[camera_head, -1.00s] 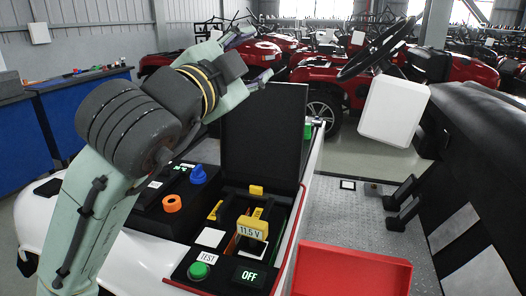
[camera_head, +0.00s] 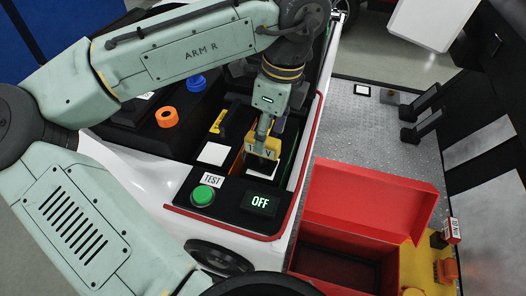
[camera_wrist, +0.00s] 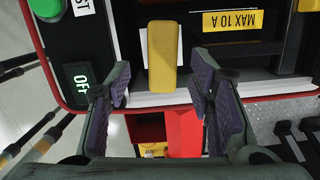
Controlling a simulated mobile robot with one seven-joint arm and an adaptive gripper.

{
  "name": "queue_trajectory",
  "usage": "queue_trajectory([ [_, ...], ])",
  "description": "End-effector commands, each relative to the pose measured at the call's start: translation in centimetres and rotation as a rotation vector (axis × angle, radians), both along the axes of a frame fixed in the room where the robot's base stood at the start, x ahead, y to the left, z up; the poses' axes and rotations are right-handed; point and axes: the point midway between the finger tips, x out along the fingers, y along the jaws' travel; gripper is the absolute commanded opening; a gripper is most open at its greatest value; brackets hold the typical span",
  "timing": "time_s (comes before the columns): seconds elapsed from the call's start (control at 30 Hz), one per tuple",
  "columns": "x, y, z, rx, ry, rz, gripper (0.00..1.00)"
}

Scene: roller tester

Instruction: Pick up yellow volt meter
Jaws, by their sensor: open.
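The yellow volt meter (camera_head: 265,149) stands upright in the black test bay, its display partly hidden behind my gripper. My gripper (camera_head: 264,131) points down over the meter's top. The fingers are open, with a visible gap on each side of the meter. The fingertips' exact height against the meter is hard to tell.
A green TEST button (camera_head: 202,195) and an OFF display (camera_head: 259,202) sit in front of the bay. A white square (camera_head: 214,153) lies left of the meter. An orange ring (camera_head: 167,118) and blue knob (camera_head: 196,83) are farther left. An open red box (camera_head: 368,200) stands right.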

Motion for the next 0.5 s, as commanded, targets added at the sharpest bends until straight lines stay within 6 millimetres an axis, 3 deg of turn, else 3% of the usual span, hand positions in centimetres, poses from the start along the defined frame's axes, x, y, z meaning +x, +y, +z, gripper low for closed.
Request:
queue_trajectory([
  [0.33, 0.5, 0.9, -4.3, 0.001, 0.000, 0.000, 0.48],
  [0.5, 0.6, 1.0, -5.2, -0.001, -0.002, 0.000, 0.48],
])
